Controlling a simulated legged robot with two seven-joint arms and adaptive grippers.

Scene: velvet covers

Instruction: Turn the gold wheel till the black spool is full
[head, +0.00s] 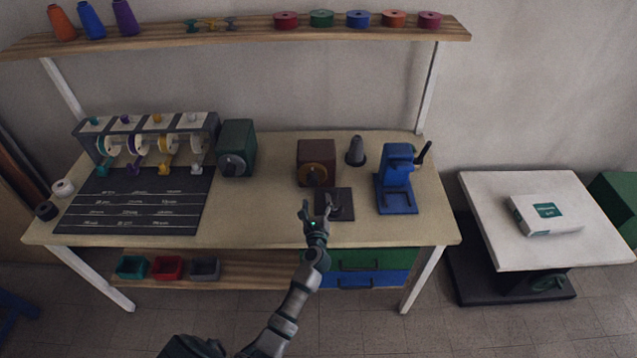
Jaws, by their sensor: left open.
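The gold wheel (313,175) is on the front of a maroon box (316,152) at the middle of the workbench. My left gripper (318,211) is open, with its fingers pointing up toward the wheel and a gap between. Nothing shows between the fingers. Just right of it, a small dark piece (341,208) stands on a dark plate (346,193); I cannot tell whether it is the black spool. A black roll (47,210) lies at the bench's left end. How full any black spool is cannot be seen. My right gripper is not in view.
A blue clamp-like device (398,180) and dark cone (356,151) stand right of the box. Left are a green box with a grey wheel (232,165), a reel rack (146,125) and a dark chart (137,203). Bare bench (260,215) lies between the chart and my gripper.

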